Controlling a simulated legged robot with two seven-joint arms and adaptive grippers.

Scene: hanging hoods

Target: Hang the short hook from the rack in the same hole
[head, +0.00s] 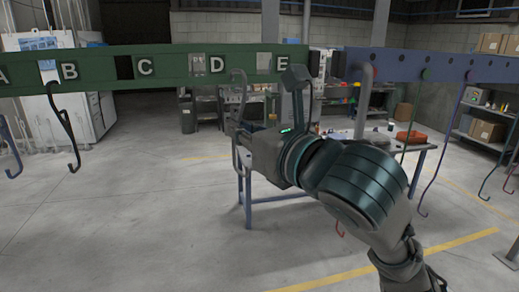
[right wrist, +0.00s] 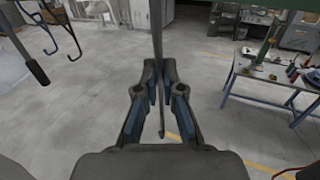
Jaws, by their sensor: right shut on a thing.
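A green rack (head: 150,64) with letters A to E and square holes spans the left of the head view. My right gripper (head: 241,142) is below it, between D and E, shut on a thin grey hook (head: 239,88). The hook's curved top is at the rack's front face, left of the hole (head: 267,62) beside E; I cannot tell whether it touches the rack. In the right wrist view the fingers (right wrist: 161,88) close around the grey shaft (right wrist: 157,35), and its lower end shows below them. My left gripper is not in view.
A blue rack (head: 440,68) with several hooks is at the right. A table (head: 290,190) stands behind my arm.

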